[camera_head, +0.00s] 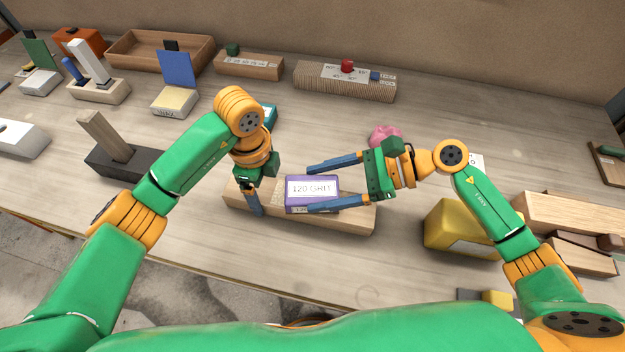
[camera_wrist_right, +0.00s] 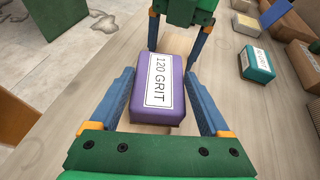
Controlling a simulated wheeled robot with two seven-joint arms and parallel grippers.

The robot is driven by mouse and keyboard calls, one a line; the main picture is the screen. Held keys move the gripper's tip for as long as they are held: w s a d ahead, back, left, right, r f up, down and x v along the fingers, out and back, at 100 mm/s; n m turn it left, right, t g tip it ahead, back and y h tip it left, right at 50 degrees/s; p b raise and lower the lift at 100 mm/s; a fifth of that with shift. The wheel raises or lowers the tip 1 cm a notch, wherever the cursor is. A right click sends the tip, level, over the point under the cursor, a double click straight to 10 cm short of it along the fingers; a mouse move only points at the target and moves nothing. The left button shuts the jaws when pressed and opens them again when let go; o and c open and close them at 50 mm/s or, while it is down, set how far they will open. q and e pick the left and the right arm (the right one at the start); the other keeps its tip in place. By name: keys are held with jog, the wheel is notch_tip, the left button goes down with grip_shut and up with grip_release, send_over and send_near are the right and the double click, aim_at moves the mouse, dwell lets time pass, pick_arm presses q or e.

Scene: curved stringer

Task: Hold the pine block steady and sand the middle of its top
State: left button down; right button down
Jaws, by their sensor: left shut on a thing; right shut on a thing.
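The pine block (camera_head: 355,219) is a long pale wooden bar lying on the bench in the head view. A purple sanding block (camera_head: 325,181) labelled "120 GRIT" is on the middle of its top; it also shows in the right wrist view (camera_wrist_right: 157,90). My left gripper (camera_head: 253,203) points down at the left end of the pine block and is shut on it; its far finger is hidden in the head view. My right gripper (camera_head: 312,188) comes from the right, its blue fingers shut on the sanding block's two sides.
A teal block (camera_head: 270,114) lies behind the left gripper, and a pink lump (camera_head: 385,135) behind the right one. A yellow block (camera_head: 462,228) stands right of the pine block. A dark base with a wooden post (camera_head: 115,162) is at left. The back right bench is mostly clear.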

pick_arm(q)
jog(key=shift+a, duration=0.1)
pick_arm(e)
jog(key=shift+s+d+f, duration=0.1)
jog(key=shift+d+f, duration=0.1)
jog(key=shift+d, duration=0.05)
jog(key=shift+r, duration=3.1)
pick_arm(q)
grip_release()
jog(key=shift+r, duration=0.1)
jog(key=shift+r, duration=2.4)
